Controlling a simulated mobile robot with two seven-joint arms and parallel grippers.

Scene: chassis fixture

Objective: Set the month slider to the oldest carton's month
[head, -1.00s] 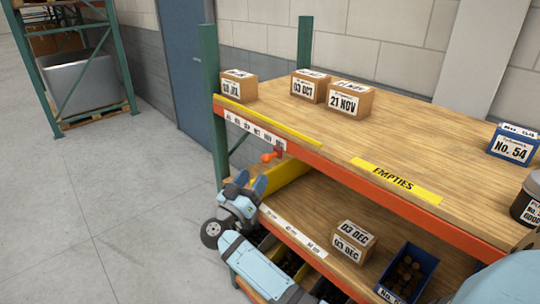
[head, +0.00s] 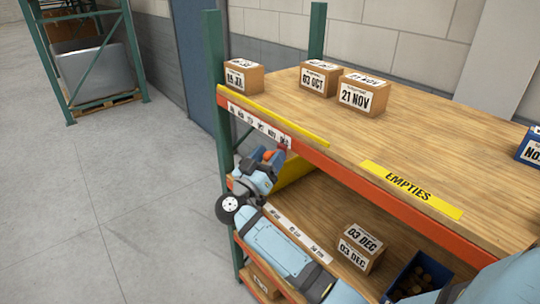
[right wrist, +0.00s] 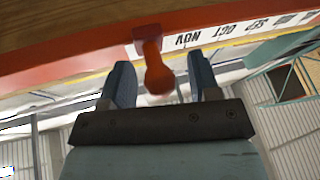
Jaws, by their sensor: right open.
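The month slider's orange-red knob (head: 268,155) sits below the right end of the month strip (head: 250,122) on the upper shelf's front edge. In the right wrist view the knob (right wrist: 157,72) hangs beside NOV, at its left, with the strip upside down. My right gripper (right wrist: 160,80) is open, its fingers on either side of the knob; contact is not clear. In the head view the gripper (head: 262,165) is below the shelf edge. Cartons reading JUL (head: 237,80), 03 OCT (head: 313,83) and 21 NOV (head: 356,98) stand on top. A 03 DEC carton (head: 353,256) stands below. My left gripper is not seen.
The shelf's orange front beam (head: 330,169) lies right above the gripper. A yellow EMPTIES label (head: 410,190) lies on the upper shelf. A dark blue bin (head: 420,272) stands on the lower level. Grey floor (head: 130,190) is open at left.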

